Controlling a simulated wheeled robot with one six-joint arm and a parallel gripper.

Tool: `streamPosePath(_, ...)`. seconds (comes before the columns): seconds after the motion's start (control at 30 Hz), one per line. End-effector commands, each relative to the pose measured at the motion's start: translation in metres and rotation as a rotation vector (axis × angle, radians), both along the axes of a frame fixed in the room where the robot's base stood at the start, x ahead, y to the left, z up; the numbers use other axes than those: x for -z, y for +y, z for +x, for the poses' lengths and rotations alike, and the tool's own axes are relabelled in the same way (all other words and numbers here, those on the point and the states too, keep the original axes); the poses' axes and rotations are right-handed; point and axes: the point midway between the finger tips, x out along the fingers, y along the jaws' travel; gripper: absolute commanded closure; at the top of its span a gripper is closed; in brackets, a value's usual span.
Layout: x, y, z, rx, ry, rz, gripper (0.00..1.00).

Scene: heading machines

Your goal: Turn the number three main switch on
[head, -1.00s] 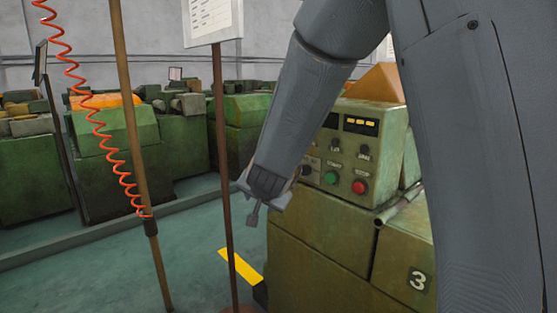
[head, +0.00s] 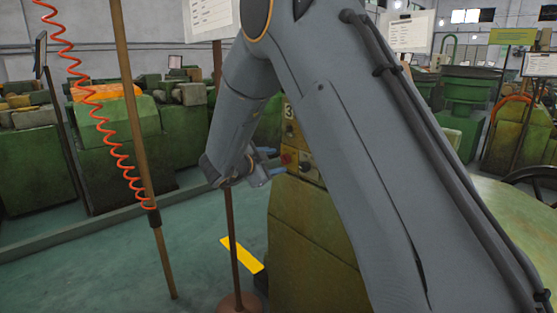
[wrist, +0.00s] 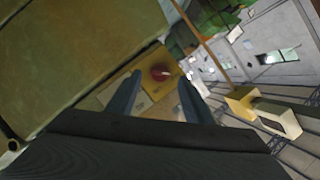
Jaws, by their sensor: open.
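A brown pole (head: 232,245) stands close below my gripper. Another pole (head: 135,120) and a coiled orange hose (head: 97,120) are at the left. Green machines (head: 110,150) stand behind. My arm hides much of the near machine.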

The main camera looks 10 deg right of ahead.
Motion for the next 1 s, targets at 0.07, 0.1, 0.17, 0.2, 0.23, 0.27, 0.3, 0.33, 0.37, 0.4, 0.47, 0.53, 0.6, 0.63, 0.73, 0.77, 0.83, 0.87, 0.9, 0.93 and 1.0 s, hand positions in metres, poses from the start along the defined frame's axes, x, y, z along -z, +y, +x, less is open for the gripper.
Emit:
streamPosePath(0.07,0.003,-0.008,0.008,0.003,0.002,0.001,0.53)
streamPosePath(0.1,0.004,-0.011,0.011,0.002,0.001,0.001,0.53)
streamPosePath(0.17,0.005,-0.014,0.014,0.001,0.001,0.000,0.53)
streamPosePath(0.2,0.006,-0.016,0.016,0.001,0.001,0.000,0.53)
streamPosePath(0.23,0.007,-0.018,0.017,0.001,0.001,0.000,0.53)
streamPosePath(0.27,0.007,-0.018,0.018,0.001,0.001,0.000,0.53)
streamPosePath(0.3,0.008,-0.019,0.019,0.001,0.000,0.001,0.53)
streamPosePath(0.33,0.008,-0.020,0.020,0.001,0.000,0.001,0.53)
streamPosePath(0.37,0.008,-0.020,0.020,0.001,0.000,0.001,0.53)
streamPosePath(0.4,0.008,-0.020,0.020,0.001,0.000,0.001,0.53)
streamPosePath(0.47,0.008,-0.020,0.020,-0.001,0.000,0.001,0.53)
streamPosePath(0.53,0.008,-0.019,0.020,-0.001,0.000,0.001,0.53)
streamPosePath(0.6,0.008,-0.019,0.020,-0.001,0.000,0.001,0.62)
streamPosePath(0.63,0.008,-0.019,0.020,-0.001,0.000,0.001,0.67)
streamPosePath(0.73,0.008,-0.019,0.020,-0.001,0.000,0.001,0.83)
streamPosePath(0.77,0.008,-0.019,0.020,-0.001,0.000,0.001,0.89)
streamPosePath(0.83,0.008,-0.019,0.020,-0.001,0.000,0.001,0.94)
streamPosePath(0.87,0.008,-0.019,0.020,-0.001,0.000,0.001,0.94)
streamPosePath(0.9,0.008,-0.019,0.020,0.000,0.000,0.001,0.94)
streamPosePath(0.93,0.008,-0.019,0.019,0.000,-0.001,0.002,0.94)
streamPosePath(1.0,0.009,-0.019,0.019,-0.001,-0.007,0.005,0.94)
